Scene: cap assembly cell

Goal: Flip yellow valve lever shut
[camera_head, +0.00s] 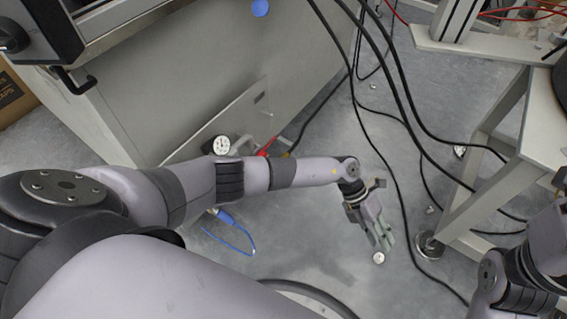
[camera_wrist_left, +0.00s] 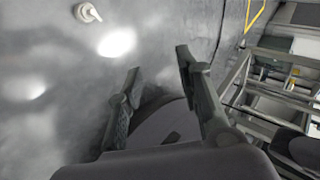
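I cannot make out a yellow valve lever for certain. In the head view a small dark yellowish part (camera_head: 285,155) shows beside a red handle-like part (camera_head: 266,147) at the cabinet's lower edge, partly behind my left arm. A round white dial gauge (camera_head: 222,145) is just left of them. My left gripper (camera_head: 381,240) hangs over the grey floor, well to the right of these parts. In the left wrist view its two fingers (camera_wrist_left: 158,63) are apart with nothing between them. My right arm shows at the lower right, but its gripper does not.
A grey cabinet (camera_head: 225,70) fills the upper left. Black cables (camera_head: 400,90) run down to the floor right of it. A pale frame leg (camera_head: 480,205) stands on a round foot at right. A blue hose (camera_head: 235,232) lies below my left arm.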

